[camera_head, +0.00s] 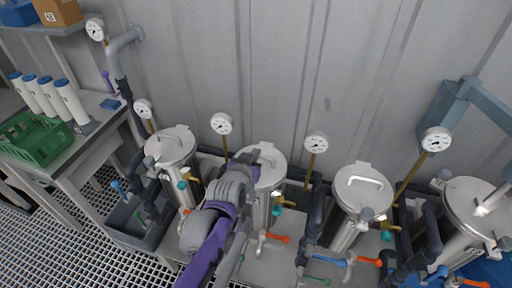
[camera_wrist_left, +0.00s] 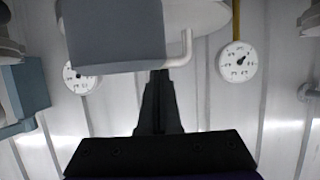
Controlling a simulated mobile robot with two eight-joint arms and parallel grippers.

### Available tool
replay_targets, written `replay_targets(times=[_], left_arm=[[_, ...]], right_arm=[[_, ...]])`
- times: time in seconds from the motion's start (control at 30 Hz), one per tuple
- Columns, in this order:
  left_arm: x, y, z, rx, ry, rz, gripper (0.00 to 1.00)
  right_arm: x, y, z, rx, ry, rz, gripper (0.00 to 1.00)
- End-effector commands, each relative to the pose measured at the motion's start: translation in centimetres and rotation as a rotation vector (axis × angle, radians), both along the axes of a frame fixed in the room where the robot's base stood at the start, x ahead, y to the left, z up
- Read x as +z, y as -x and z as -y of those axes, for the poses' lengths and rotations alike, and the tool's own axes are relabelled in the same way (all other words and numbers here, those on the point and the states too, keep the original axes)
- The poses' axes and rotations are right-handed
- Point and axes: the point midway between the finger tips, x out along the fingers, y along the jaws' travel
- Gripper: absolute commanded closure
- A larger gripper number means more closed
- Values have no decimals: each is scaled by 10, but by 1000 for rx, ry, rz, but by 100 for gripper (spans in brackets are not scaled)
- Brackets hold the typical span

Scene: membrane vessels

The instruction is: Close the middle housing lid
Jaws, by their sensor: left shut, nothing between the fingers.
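The middle housing (camera_head: 277,167) is a steel vessel whose round lid carries a pale handle. My left arm covers much of its front and lid, so I cannot tell whether the lid is fully seated. My left gripper (camera_head: 252,156) is over this lid. In the left wrist view the left gripper (camera_wrist_left: 160,80) is shut and empty, its dark fingers pointing up the picture. A pale lid (camera_wrist_left: 212,14) with a bent handle (camera_wrist_left: 187,50) lies just beyond the fingertips, partly hidden by a grey block (camera_wrist_left: 115,35). Contact is unclear. My right gripper is out of view.
Similar vessels stand at left (camera_head: 172,146), right (camera_head: 362,187) and far right (camera_head: 472,205). Gauges on thin stems, such as one gauge (camera_head: 316,142), rise behind them. Coloured valve handles and pipes crowd the front. A bench with a green crate (camera_head: 35,140) stands at left.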

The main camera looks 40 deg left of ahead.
Motion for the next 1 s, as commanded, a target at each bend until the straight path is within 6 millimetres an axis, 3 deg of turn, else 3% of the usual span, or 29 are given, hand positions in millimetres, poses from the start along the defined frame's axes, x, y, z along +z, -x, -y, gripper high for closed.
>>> replay_targets(times=[0.3,0.77,0.87,1.0], left_arm=[[-11,6,4,-1,3,-6,100],[-13,7,5,-2,3,-6,100],[-8,5,4,-2,2,-4,100],[13,-6,0,-4,-3,4,100]], right_arm=[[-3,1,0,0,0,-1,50],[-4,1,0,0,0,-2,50],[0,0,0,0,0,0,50],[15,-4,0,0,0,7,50]])
